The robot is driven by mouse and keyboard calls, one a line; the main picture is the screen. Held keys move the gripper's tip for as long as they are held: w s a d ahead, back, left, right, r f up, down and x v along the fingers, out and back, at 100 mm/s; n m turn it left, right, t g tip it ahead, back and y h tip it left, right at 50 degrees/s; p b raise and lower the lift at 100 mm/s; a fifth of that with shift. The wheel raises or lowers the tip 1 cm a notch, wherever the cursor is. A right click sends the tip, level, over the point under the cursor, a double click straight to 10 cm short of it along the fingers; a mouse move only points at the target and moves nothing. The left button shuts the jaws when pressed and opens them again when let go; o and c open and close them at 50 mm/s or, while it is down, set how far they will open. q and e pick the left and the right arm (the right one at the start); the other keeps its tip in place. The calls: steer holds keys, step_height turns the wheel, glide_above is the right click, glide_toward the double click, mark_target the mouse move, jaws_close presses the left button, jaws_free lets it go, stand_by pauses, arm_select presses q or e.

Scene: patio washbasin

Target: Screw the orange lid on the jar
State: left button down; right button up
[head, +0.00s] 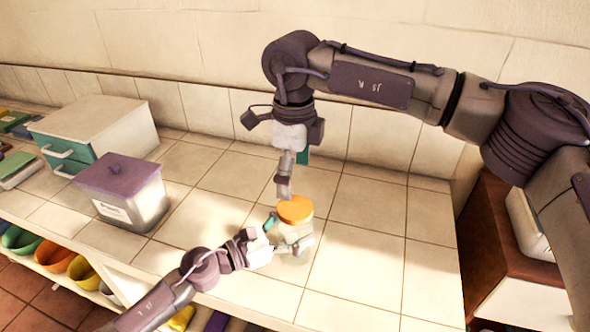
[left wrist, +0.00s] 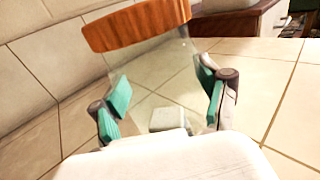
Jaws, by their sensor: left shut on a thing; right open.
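The clear jar (head: 293,243) stands upright on the tiled counter, and it also shows in the left wrist view (left wrist: 160,85). The orange lid (head: 295,208) sits on the jar's mouth; in the left wrist view the lid (left wrist: 137,25) looks wood-grained. I cannot tell how tightly it is seated. My left gripper (head: 288,242) is shut around the jar's body from the left, with teal pads on both sides of the glass (left wrist: 164,105). My right gripper (head: 285,188) is open, pointing down just above the lid; whether it touches the lid is unclear.
A grey box with a purple lid (head: 125,190) stands on the counter to the left, with a white and teal drawer unit (head: 105,130) behind it. Coloured bowls (head: 55,257) sit on a shelf below. A brown cabinet (head: 510,250) stands at right. The counter right of the jar is clear.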

mark_target(295, 207)
steer(key=n, duration=0.4)
steer(key=shift+r+n, duration=0.15)
steer(key=shift+n, duration=0.15)
steer(key=n, duration=0.4)
steer(key=shift+d+r+n, duration=0.1)
steer(key=shift+r+n, duration=0.05)
steer(key=shift+n, duration=0.15)
steer(key=shift+f, duration=4)
steer(key=shift+c, duration=0.3)
